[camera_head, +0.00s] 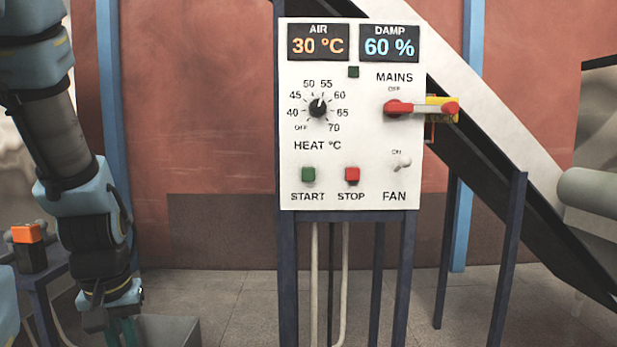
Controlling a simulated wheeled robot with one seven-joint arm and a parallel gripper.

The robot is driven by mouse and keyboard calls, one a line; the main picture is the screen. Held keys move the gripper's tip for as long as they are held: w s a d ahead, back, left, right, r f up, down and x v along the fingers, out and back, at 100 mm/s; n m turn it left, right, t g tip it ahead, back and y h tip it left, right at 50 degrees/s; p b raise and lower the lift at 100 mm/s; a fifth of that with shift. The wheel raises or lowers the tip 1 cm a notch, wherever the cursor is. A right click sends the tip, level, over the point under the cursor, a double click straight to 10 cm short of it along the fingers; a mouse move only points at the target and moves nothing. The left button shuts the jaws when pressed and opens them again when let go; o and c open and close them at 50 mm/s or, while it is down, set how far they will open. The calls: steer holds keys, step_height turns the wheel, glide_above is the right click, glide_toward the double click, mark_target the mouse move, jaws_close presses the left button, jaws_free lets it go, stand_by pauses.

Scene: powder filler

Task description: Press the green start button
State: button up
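The green START button (308,174) is on the lower left of a white control panel (290,140), above the word START. My gripper (122,334) hangs down at the bottom left of the head view, well left of the panel and lower than the button, and touches nothing on the panel. Its teal fingers are partly cut off by the lower edge, so I cannot tell whether they are open or shut.
The red STOP button (352,174) sits right of START. A black heat knob (318,107), a red mains handle (425,108) and a fan toggle (402,163) are also on the panel. An orange-topped box (27,240) stands far left. The space before the panel looks clear.

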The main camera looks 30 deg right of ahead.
jaws_close()
stand_by(0.9)
